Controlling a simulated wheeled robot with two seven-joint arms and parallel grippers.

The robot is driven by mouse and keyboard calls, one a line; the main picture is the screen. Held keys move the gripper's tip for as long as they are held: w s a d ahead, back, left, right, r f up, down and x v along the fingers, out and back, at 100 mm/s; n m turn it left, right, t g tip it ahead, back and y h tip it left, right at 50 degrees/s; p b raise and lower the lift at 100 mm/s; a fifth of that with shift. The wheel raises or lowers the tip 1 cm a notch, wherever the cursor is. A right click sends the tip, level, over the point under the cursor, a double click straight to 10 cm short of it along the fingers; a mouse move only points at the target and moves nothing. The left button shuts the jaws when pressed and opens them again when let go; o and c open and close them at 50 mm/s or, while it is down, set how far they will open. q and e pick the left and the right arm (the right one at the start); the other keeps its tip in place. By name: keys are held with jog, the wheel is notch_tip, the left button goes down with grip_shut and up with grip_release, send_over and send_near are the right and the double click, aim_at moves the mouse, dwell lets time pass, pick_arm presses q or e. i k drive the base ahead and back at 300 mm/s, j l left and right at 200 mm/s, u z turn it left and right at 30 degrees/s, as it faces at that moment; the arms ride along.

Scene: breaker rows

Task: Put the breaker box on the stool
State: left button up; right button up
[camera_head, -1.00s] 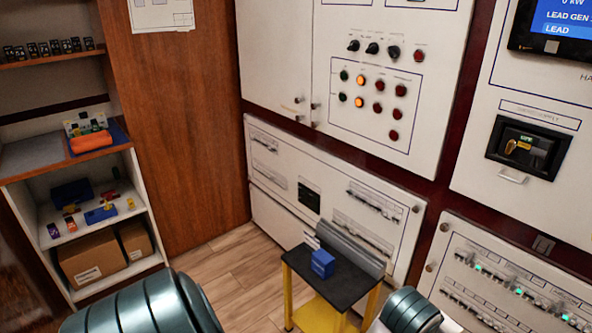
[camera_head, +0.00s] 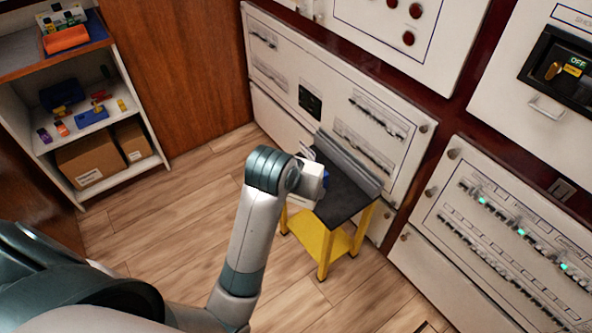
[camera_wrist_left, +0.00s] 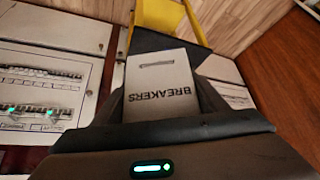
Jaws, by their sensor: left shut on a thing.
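The breaker box (camera_wrist_left: 162,85) shows in the left wrist view as a pale face lettered BREAKERS, between the two dark fingers. My left gripper (camera_wrist_left: 160,100) is shut on it. In the head view my left gripper (camera_head: 318,184) is at the left side of the stool (camera_head: 346,205), which has a black top and yellow legs. My right gripper is not in view.
White switch panels (camera_head: 355,90) stand close behind the stool. A shelf (camera_head: 105,150) with small parts and cardboard boxes is at the left. The wooden floor (camera_head: 170,215) between is clear.

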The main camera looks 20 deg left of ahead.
aim_at(342, 202)
jog(key=i+l+u, duration=0.15)
jog(key=i, duration=0.25)
jog(key=i+l+u, duration=0.15)
jog(key=i+l, duration=0.2)
